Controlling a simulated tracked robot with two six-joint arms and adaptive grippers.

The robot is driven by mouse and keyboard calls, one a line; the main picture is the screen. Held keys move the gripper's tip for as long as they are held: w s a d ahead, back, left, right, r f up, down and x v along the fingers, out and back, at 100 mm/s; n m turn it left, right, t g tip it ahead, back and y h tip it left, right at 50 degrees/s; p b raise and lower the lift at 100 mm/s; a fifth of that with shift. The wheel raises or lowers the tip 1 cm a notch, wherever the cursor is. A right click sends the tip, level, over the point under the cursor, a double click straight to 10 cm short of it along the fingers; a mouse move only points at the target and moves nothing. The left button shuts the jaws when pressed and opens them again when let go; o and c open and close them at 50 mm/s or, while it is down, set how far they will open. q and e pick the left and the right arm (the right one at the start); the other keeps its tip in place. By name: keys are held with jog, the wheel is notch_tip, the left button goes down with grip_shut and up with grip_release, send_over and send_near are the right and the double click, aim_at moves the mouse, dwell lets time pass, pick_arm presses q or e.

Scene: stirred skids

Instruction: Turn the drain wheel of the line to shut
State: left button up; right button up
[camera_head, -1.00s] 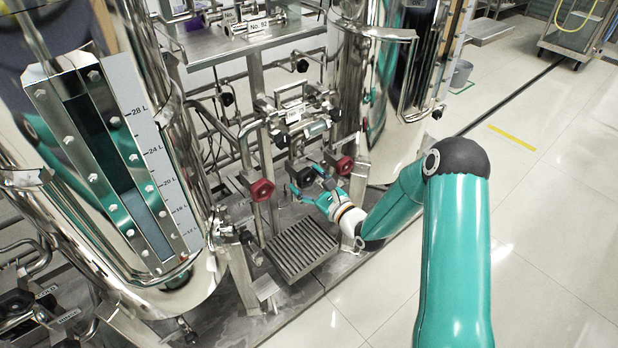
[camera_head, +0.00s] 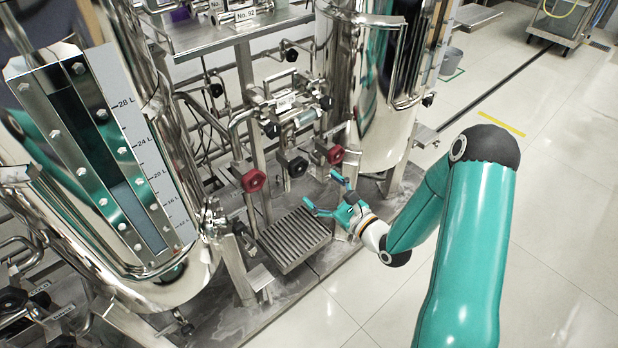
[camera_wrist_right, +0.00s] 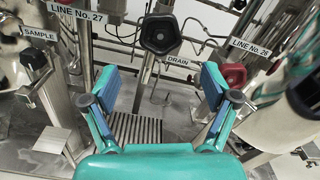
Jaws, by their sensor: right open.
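The drain wheel is a black handwheel (camera_head: 298,167) between two red handwheels in the head view. In the right wrist view the black wheel (camera_wrist_right: 160,35) is at the top middle, next to a DRAIN label (camera_wrist_right: 180,62). My right gripper (camera_head: 323,193) is open and empty, in front of the black wheel and apart from it. In the right wrist view the two fingers of the right gripper (camera_wrist_right: 159,85) are spread wide, with the wheel beyond them. Whether the wheel is turned to shut cannot be told. My left gripper is not in view.
Red handwheels stand left (camera_head: 254,180) and right (camera_head: 335,154) of the black one. A floor grate (camera_head: 294,240) lies below. Steel tanks stand left (camera_head: 120,170) and right (camera_head: 385,90). A LINE No. 27 label (camera_wrist_right: 75,12) shows.

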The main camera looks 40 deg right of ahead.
jog(key=s, duration=0.2)
jog(key=shift+s+d, duration=0.1)
jog(key=shift+s, duration=0.3)
jog(key=s+a+f+n+g+y, duration=0.1)
jog(key=a+f+n+g+y, duration=0.1)
jog(key=a+f+n+g, duration=0.9)
jog(key=s+a+f+n+g, duration=0.6)
jog(key=s+a+f+n, duration=0.8)
jog(key=n, duration=0.4)
notch_tip(320, 180, up, 28)
jog(key=s+p, duration=0.1)
jog(key=p, duration=2.5)
jog(key=shift+s+d+n+y, duration=0.15)
jog(key=shift+d+n+y, duration=0.15)
jog(key=shift+y, duration=0.1)
